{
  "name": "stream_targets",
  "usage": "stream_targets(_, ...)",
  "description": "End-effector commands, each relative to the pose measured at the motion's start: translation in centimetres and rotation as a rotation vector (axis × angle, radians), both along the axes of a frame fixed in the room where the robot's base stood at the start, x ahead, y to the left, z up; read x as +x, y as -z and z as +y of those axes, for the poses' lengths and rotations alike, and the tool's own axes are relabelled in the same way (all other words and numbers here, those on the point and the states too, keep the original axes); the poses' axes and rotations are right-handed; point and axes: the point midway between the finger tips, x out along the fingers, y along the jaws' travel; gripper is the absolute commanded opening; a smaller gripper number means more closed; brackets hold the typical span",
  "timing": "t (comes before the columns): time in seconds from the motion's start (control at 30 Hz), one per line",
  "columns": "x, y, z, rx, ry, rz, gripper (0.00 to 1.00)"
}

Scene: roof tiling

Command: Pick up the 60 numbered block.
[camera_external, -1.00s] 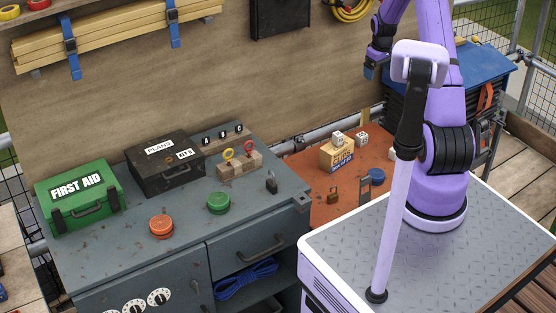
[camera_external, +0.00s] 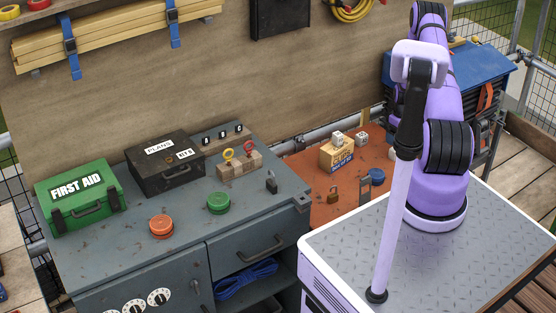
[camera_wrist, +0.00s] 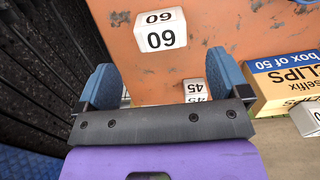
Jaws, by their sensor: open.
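The white block numbered 60 (camera_wrist: 160,35) sits on the orange surface in the wrist view, just past my fingertips and roughly centred between them. My gripper (camera_wrist: 162,80) has its two blue fingers spread wide, with nothing between them. A block numbered 45 (camera_wrist: 195,89) lies nearer, partly hidden by my gripper's body. In the external view my gripper is hidden behind my arm. A white block (camera_external: 362,139) shows there on the orange worktop (camera_external: 325,205), but its number is too small to read.
A clip box (camera_wrist: 285,78) stands right of the 45 block, with another white block (camera_wrist: 307,118) beyond my gripper's right side. A dark ribbed surface (camera_wrist: 45,70) is close on the left.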

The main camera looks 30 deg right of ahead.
Motion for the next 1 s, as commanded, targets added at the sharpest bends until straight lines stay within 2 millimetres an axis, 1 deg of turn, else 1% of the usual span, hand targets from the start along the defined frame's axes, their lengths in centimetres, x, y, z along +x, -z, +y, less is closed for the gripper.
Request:
stream_targets(0.03,0.0,0.9,0.0,0.001,0.000,0.001,0.94)
stream_targets(0.1,0.0,1.8,0.0,0.000,0.000,0.000,0.94)
stream_targets(0.2,0.0,2.6,0.0,-0.001,-0.001,0.000,0.94)
stream_targets(0.37,0.0,3.5,0.1,0.000,-0.001,0.001,0.94)
stream_targets(0.6,-0.3,6.7,0.2,0.000,-0.001,0.000,0.94)
stream_targets(0.7,-0.2,7.7,0.2,-0.001,0.000,-0.001,0.94)
stream_targets(0.8,-0.2,8.0,0.2,-0.002,0.000,-0.001,0.94)
stream_targets(1.0,-0.2,8.1,0.2,-0.002,0.000,-0.001,0.94)
